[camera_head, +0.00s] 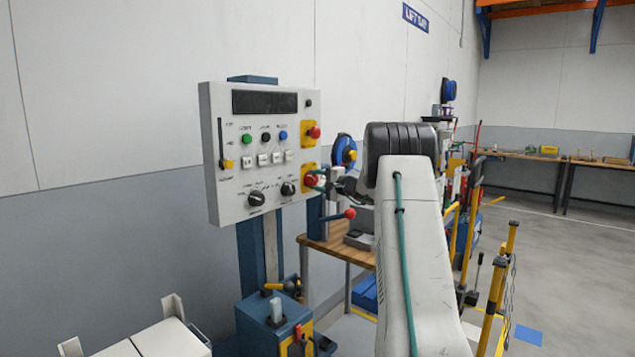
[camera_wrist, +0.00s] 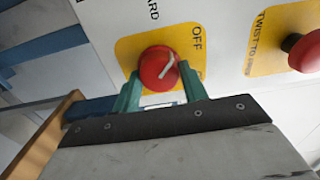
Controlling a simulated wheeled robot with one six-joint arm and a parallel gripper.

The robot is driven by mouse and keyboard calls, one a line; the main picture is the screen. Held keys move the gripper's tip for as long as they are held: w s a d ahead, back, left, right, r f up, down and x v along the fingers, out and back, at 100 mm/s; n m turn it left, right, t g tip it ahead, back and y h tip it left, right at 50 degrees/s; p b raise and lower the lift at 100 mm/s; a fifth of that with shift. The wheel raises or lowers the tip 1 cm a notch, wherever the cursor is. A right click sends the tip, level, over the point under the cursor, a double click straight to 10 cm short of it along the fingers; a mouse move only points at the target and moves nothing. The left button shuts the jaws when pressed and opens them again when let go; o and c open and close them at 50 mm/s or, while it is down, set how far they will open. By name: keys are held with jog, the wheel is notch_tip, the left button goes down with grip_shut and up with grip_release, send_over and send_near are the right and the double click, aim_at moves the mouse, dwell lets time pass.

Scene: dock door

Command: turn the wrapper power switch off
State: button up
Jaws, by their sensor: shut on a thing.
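The wrapper power switch appears to be the red round knob (camera_wrist: 157,66) on a yellow plate (camera_wrist: 127,47) marked OFF. A white line on its face slants up and right, toward the OFF lettering. My gripper (camera_wrist: 160,74) has its green fingers on both sides of the knob and is shut on it. In the head view, the knob (camera_head: 311,179) sits at the lower right of the grey control panel (camera_head: 222,200), with my gripper (camera_head: 321,181) reaching it from the right. Part of the knob's plate is hidden by the fingers.
A red button (camera_wrist: 305,52) on a yellow plate is beside the knob; it also shows above it in the head view (camera_head: 314,132). The panel has several small buttons and two black dials (camera_head: 256,198). A wooden bench (camera_head: 345,244) stands behind my arm.

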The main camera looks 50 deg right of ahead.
jog(key=o, duration=1)
jog(key=shift+s, duration=0.1)
jog(key=s, duration=0.7)
jog(key=shift+s+d, duration=0.25)
jog(key=shift+d, duration=0.05)
